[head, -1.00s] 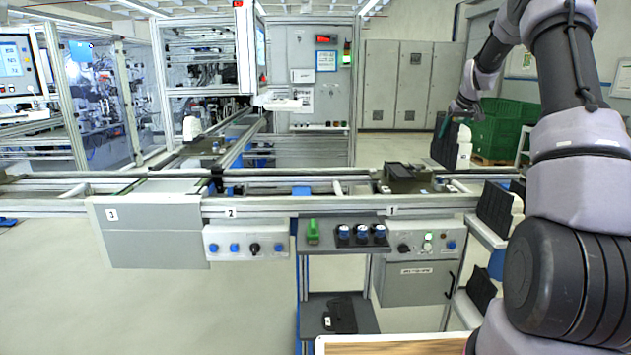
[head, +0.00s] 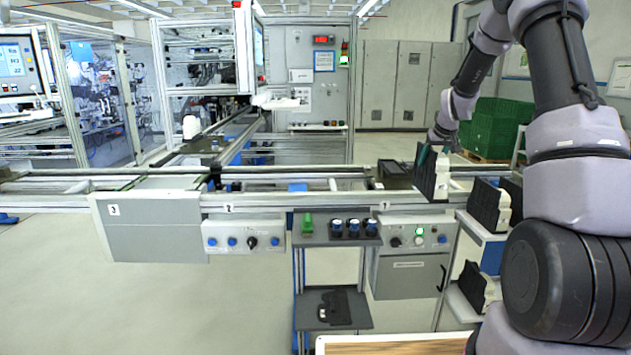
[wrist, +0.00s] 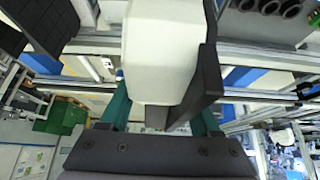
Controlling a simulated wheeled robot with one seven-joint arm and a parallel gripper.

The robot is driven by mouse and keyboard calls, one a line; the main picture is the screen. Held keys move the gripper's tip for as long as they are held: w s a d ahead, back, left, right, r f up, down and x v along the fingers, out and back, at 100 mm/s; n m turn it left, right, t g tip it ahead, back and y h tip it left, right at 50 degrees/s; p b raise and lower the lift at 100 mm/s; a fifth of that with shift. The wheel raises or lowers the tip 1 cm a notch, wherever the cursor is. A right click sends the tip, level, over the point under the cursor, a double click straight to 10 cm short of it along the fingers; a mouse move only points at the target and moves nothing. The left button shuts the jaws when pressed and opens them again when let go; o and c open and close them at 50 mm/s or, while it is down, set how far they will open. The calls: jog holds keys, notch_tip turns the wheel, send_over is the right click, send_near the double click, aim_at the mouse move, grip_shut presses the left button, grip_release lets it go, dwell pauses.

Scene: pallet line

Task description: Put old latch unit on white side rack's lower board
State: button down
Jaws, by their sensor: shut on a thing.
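My gripper (head: 432,150) has teal fingers and is shut on a latch unit (head: 432,175), a block with a black ribbed face and a white body. It holds the unit upright in front of the conveyor's right part. In the wrist view the unit's white body (wrist: 163,45) fills the middle between the fingers (wrist: 160,108), with a dark plate along its right side. The white side rack stands at the right, partly hidden by my arm. Its upper board (head: 478,231) bears similar black-and-white units (head: 488,206). Its lower board (head: 455,306) bears another such unit (head: 477,286) towards the right.
The conveyor (head: 330,199) runs across the middle. A grey stand (head: 311,241) holds a green part and blue-black round parts, with a black part (head: 336,308) on its low shelf. A control box (head: 412,277) hangs left of the rack. A wooden top (head: 390,347) is at the bottom edge.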

aim_at(421, 176)
jog(key=s+a+f, duration=0.5)
jog(key=s+f, duration=0.2)
jog(key=s, duration=0.2)
jog(key=s+a+f, duration=0.5)
jog(key=s+f, duration=0.3)
jog(key=s, duration=0.2)
jog(key=shift+s+f, duration=0.25)
jog(key=shift+w, duration=0.15)
